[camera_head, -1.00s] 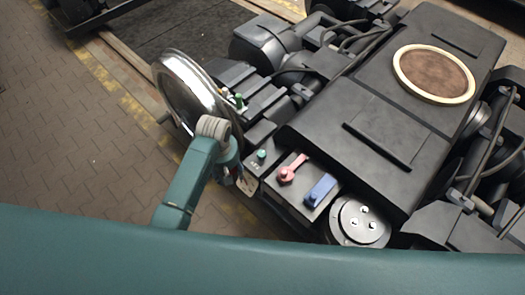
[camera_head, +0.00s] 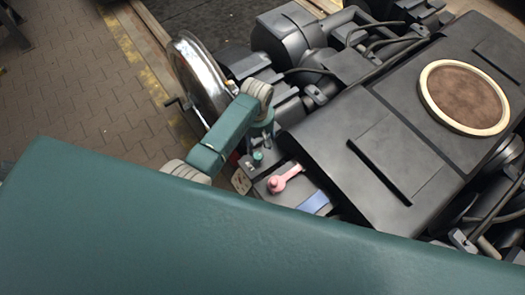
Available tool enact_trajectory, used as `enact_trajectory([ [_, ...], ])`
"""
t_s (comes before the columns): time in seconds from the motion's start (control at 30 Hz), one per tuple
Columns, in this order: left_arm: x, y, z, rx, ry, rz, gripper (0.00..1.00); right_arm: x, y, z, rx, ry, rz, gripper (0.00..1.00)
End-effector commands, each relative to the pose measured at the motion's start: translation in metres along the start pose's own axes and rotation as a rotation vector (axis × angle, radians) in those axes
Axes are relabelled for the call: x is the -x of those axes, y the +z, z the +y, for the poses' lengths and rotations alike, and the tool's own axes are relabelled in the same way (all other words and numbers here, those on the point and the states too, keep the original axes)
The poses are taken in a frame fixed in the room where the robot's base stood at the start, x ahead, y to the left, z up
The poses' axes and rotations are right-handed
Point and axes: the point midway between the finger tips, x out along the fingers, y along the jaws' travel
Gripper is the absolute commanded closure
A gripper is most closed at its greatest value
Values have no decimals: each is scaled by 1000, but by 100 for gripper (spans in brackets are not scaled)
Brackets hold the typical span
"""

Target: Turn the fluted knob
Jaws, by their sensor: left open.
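A small teal knob (camera_head: 257,155) stands on a dark panel at the front left of the bogie housing; it is too small to make out fluting. Just right of it are a pink lever (camera_head: 284,179) and a blue handle (camera_head: 314,202), partly covered by my arm. My left gripper (camera_head: 261,140) is just above and behind the teal knob in the picture, pointing down, and open. Its fingers are mostly hidden by the wrist, and I cannot tell whether it touches anything. My right gripper is not in view.
A shiny handwheel (camera_head: 198,78) stands left of my left wrist. A large dark housing with a cream-rimmed round brown panel (camera_head: 464,97) fills the right. Cables (camera_head: 375,38) and cylinders lie behind. Paved floor (camera_head: 75,90) is free at the left. My teal arm covers the foreground.

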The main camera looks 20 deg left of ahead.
Motion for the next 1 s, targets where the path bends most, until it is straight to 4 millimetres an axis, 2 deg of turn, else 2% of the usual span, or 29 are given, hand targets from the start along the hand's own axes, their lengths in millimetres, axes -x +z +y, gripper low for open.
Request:
enact_trajectory([
  [0.23, -51, -1, -1, 0, -3, 1, 50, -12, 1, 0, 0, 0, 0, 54],
  [0.43, -82, -1, -1, 0, -2, 1, 50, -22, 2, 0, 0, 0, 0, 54],
  [0.6, -92, -1, 0, 0, 0, 1, 50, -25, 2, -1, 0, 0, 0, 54],
  [0.9, -93, -1, 0, 0, 0, 1, 50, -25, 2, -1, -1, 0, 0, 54],
  [1.0, -93, -1, 0, 0, 0, 1, 69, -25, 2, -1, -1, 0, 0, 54],
])
